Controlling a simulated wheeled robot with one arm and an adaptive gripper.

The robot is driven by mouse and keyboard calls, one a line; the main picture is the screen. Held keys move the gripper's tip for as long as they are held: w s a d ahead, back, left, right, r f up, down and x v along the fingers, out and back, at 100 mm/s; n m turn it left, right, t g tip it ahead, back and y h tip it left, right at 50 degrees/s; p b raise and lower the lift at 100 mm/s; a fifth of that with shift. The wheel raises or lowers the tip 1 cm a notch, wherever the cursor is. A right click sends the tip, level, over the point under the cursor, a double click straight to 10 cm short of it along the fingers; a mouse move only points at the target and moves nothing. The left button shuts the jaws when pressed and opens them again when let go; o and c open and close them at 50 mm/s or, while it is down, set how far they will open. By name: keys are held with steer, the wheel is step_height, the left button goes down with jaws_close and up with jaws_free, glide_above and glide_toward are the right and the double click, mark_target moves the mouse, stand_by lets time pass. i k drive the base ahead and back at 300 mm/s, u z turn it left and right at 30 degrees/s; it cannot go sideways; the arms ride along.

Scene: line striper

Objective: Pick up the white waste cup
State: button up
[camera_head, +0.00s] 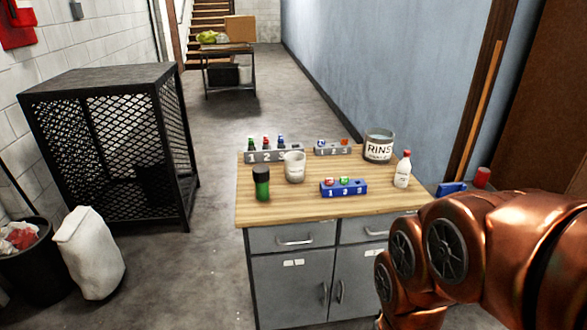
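The white cup (294,168) stands upright on the wooden top of the cabinet (290,211), left of the middle. It looks empty from here, but its inside is only partly visible. A green bottle with a dark cap (261,184) stands to its front left. A blue numbered rack (344,189) sits to its front right. My copper arm fills the lower right of the view, right of the cabinet.
Behind the cup is a grey numbered rack with several small bottles (266,156). A second grey rack (333,150), a rinse tub (378,147) and a white bottle with a red cap (403,170) stand to the right. A black mesh cage (120,140) stands left.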

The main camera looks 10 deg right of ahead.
mark_target(295, 160)
steer(key=z, duration=1.35)
steer(key=i, duration=1.35)
steer(key=u, duration=2.7)
steer(key=i, duration=0.5)
